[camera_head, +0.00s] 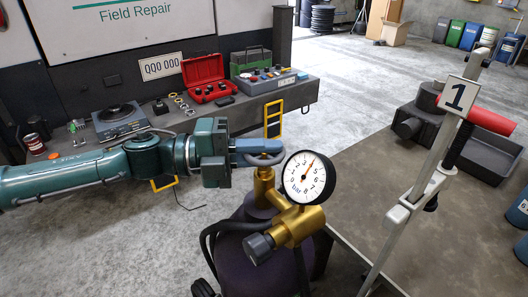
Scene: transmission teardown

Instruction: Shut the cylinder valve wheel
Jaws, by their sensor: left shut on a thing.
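The valve wheel (266,160) is a grey ring on top of the brass valve (264,187). The valve sits on a dark purple cylinder (245,250). My left gripper (268,151) reaches in from the left and is shut on the wheel; its blue-grey fingers hide part of the rim. A round white gauge (308,177) is fitted to the brass regulator (298,225), with an orange needle pointing up and slightly right. My right gripper is not in view.
A bench (300,97) at the back holds a red case (205,78). Black hoses (212,238) loop around the cylinder.

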